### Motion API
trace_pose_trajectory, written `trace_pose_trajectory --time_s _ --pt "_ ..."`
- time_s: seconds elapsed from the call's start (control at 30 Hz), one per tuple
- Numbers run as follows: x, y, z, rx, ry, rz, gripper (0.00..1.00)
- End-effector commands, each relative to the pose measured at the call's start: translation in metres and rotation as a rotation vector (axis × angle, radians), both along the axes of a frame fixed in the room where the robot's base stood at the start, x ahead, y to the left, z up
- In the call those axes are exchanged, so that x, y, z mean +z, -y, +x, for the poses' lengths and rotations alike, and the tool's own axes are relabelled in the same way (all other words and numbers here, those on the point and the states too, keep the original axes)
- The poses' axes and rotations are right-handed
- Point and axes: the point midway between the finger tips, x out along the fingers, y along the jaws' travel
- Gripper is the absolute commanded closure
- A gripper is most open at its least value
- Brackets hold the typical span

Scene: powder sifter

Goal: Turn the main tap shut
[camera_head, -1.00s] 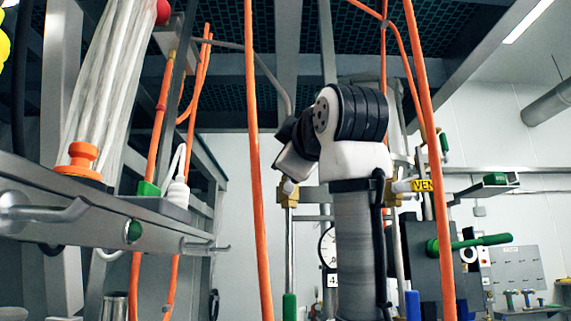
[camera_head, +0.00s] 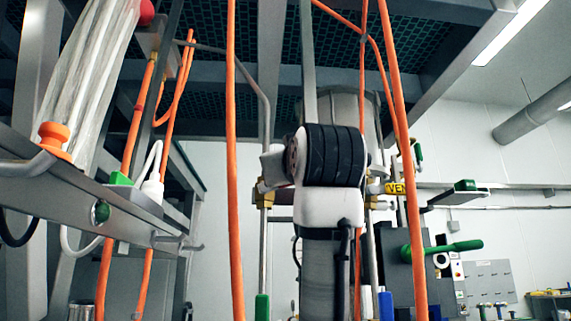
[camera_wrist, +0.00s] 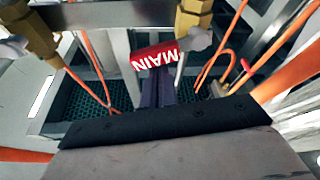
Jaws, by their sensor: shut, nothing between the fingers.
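The main tap shows in the wrist view as a red sleeve (camera_wrist: 158,55) with white letters "MAIN" upside down. Its grey end runs up to the right, by a brass valve body (camera_wrist: 195,14). My gripper (camera_wrist: 161,80) is shut and empty. Its dark fingertips are right at the red sleeve, near its middle; I cannot tell whether they touch it. In the head view my own arm hides the main tap and my gripper.
A green lever (camera_head: 455,246) sticks out at the right. A second brass fitting (camera_wrist: 32,32) is at the wrist view's upper left. Steel framework with a grating stands overhead.

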Motion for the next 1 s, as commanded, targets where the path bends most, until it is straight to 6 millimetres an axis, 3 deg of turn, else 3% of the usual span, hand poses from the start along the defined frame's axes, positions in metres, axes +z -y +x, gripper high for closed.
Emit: trace_pose_trajectory --time_s 0.2,1.0 --pt "-0.0083 0.0032 0.0008 0.001 -0.001 0.146 1.0" --pt "-0.0132 0.0061 0.0006 0.0 -0.002 0.142 1.0"
